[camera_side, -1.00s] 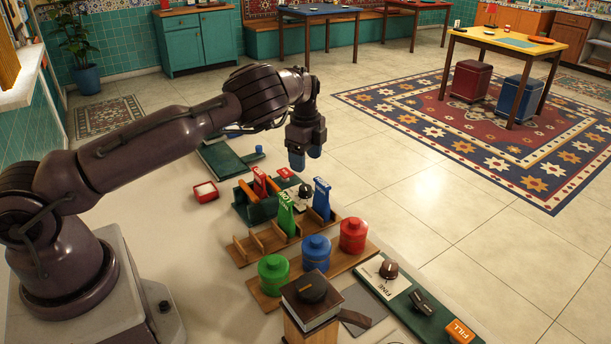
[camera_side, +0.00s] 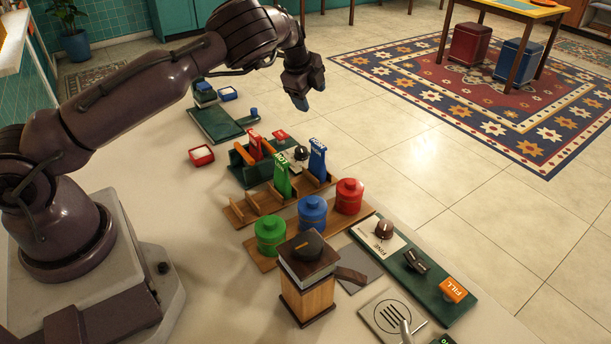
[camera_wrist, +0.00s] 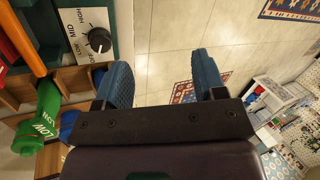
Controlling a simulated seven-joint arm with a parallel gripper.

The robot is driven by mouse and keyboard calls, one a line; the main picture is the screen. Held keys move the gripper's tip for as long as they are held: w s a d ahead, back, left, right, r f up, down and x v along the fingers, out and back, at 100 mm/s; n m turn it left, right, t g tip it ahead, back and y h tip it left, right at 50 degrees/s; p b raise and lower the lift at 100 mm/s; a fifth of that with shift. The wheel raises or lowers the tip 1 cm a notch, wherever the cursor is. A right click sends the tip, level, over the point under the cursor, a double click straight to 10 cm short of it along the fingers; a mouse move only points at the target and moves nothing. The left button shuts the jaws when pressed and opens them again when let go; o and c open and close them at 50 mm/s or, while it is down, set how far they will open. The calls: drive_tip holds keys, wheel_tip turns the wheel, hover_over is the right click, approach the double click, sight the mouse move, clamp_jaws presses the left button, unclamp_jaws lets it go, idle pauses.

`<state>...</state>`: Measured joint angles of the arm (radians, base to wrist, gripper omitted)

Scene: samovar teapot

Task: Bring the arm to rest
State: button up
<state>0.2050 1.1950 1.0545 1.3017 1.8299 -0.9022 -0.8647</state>
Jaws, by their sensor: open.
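My gripper (camera_side: 300,100) hangs in the air above the far edge of the counter, beyond the row of coloured tags, touching nothing. In the wrist view its two blue fingertips (camera_wrist: 162,82) stand wide apart with nothing between them, only floor far below. My arm reaches out from its base at the left over the counter.
Below stand a wooden rack with a green tag (camera_side: 282,177) and blue tag (camera_side: 317,160), green (camera_side: 270,237), blue (camera_side: 312,213) and red canisters (camera_side: 348,197), a wooden box (camera_side: 308,290), and a panel with an orange FILL switch (camera_side: 454,290).

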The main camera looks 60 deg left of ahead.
drive_tip(key=s+a+r+n+t+y, duration=0.35)
drive_tip(key=s+r+n+y, duration=0.25)
drive_tip(key=r+n, duration=0.5)
drive_tip(key=s+d+r+n+g+h, duration=0.1)
drive_tip(key=s+d+r+h, duration=0.2)
drive_tip(key=s+d, duration=0.8)
drive_tip(key=s+d+r+n+g+h, duration=0.1)
drive_tip(key=s+d+r+n+h, duration=0.1)
drive_tip(key=s+d+r+h, duration=0.2)
drive_tip(key=s+d+r, duration=0.3)
drive_tip(key=s+d, duration=0.5)
drive_tip(key=s, duration=0.5)
drive_tip(key=shift+s, duration=0.3)
drive_tip(key=shift+r, duration=0.1)
